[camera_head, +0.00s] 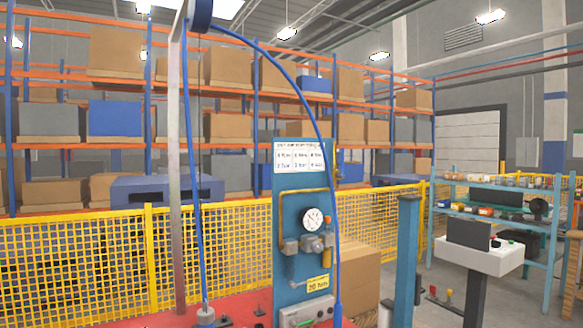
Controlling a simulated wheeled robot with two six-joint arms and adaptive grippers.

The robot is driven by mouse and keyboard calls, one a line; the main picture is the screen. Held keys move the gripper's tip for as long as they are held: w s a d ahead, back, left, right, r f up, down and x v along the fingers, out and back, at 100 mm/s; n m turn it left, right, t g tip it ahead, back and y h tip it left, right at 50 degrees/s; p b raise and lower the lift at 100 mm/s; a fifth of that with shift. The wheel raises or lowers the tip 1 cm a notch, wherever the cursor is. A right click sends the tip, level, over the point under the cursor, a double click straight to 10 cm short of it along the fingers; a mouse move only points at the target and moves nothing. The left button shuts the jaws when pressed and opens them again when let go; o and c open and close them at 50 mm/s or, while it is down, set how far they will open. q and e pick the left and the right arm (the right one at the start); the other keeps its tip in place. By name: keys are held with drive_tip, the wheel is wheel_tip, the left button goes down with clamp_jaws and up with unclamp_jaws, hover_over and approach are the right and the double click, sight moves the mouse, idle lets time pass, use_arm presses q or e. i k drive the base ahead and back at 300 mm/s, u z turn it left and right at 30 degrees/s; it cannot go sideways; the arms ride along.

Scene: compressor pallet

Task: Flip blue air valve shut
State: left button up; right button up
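A teal panel (283,215) stands near the picture's middle, with a round white pressure gauge (312,219) on it. Grey fittings (311,243) and a yellow pipe (281,226) sit around the gauge. A small bluish lever-like part (298,284) shows below the fittings, left of a yellow label (318,283). It is too small to tell for sure that it is the blue air valve, or how its handle is set. Neither of my grippers is in view.
A blue hose (290,75) arcs overhead and drops beside the panel. A grey control box (306,311) sits at the panel's foot. A teal post (407,250) and a pedestal (480,257) stand to the right. Yellow mesh fence (95,260) runs behind, with a cardboard box (358,278).

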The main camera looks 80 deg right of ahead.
sight(341, 174)
drive_tip(key=z, duration=3.15)
